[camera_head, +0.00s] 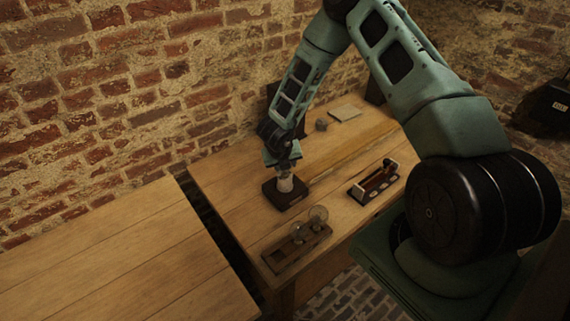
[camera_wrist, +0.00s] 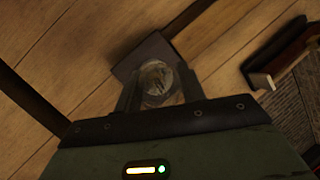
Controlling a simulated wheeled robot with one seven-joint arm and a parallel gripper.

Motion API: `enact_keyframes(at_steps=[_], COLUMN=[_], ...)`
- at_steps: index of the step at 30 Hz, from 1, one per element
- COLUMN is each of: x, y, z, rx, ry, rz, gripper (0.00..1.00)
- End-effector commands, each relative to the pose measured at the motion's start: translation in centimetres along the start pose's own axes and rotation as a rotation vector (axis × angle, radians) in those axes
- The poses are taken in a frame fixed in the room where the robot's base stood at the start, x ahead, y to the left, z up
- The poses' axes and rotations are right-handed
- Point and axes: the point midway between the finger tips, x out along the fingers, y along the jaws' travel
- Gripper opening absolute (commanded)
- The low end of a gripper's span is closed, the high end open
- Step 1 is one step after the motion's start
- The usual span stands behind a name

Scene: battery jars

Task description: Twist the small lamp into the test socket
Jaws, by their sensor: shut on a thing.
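The test socket (camera_head: 284,192) is a dark square block with a pale upright collar, standing on the wooden table. My gripper (camera_head: 283,166) is directly above it, pointing down. In the wrist view my gripper (camera_wrist: 158,90) is shut on the small lamp (camera_wrist: 156,82), a clear glass bulb seen from above. The dark block of the socket (camera_wrist: 143,53) shows behind the lamp there. The lamp is in line with the collar; its lower end is hidden, so I cannot tell how deep it sits.
A wooden rack (camera_head: 290,254) with clear glass bulbs stands at the table's front. A small grey object (camera_head: 321,125) and a pale flat pad (camera_head: 344,113) are at the back. A gap separates the left table (camera_head: 130,262).

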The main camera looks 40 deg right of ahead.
Motion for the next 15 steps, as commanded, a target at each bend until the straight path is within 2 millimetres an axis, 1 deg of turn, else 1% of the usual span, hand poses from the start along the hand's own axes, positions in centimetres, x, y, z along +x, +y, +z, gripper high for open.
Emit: enact_keyframes(at_steps=[2,3,5,15], x=[0.08,0.08,0.08,-0.16], y=[-0.05,-0.05,-0.05,-0.01], z=[-0.11,-0.11,-0.1,-0.01], rx=[-0.001,-0.002,-0.002,-0.004], ry=[0.002,0.002,0.002,-0.001], rz=[0.0,0.0,0.0,0.002], gripper=[0.12,0.48,0.65,0.65])
